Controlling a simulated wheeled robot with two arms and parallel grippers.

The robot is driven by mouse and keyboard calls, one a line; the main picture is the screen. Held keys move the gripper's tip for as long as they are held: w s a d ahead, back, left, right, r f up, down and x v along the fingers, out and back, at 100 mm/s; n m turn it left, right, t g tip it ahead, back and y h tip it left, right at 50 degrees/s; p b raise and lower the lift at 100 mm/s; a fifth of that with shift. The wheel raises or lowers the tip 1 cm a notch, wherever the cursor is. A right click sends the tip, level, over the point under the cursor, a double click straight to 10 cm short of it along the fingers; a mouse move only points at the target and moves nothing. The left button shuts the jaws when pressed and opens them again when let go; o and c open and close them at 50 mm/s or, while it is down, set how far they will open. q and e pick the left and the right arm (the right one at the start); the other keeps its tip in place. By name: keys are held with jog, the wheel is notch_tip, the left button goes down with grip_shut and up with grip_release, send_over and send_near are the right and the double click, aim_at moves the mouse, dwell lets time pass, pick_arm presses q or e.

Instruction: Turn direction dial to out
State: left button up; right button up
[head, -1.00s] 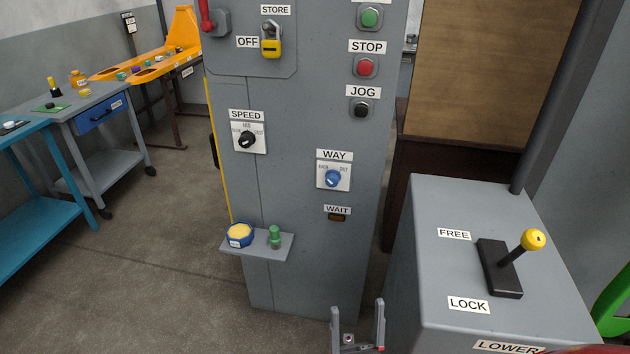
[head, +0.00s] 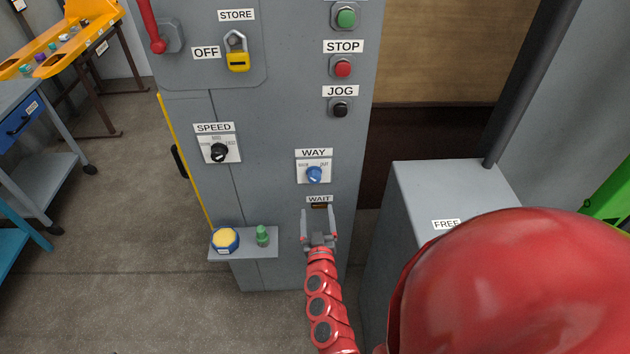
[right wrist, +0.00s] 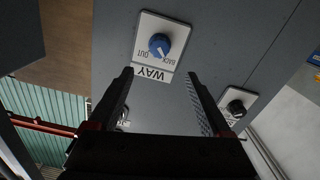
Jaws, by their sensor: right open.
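The direction dial is a blue round knob (head: 314,174) on a white plate labelled WAY, on the grey cabinet front. BACK is at the plate's left and OUT at its right. I cannot tell clearly which mark the knob points to. My right gripper (head: 319,213) is open and empty just below the dial, in front of the WAIT lamp (head: 319,204). In the right wrist view the plate appears upside down and the dial (right wrist: 159,45) lies beyond the open fingertips (right wrist: 159,73), apart from them. My left gripper is not in view.
The speed dial (head: 219,152) is left of the WAY plate. The JOG button (head: 340,108) and STOP button (head: 343,66) are above it. A small shelf (head: 244,253) with a yellow button and green knob juts out at lower left. A grey box (head: 450,180) stands right.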

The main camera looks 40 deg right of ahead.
aim_at(315, 180)
jog(key=x, duration=1.1)
jog(key=shift+w+d, duration=0.5)
jog(key=shift+w, duration=0.1)
jog(key=shift+c, duration=0.3)
grip_shut()
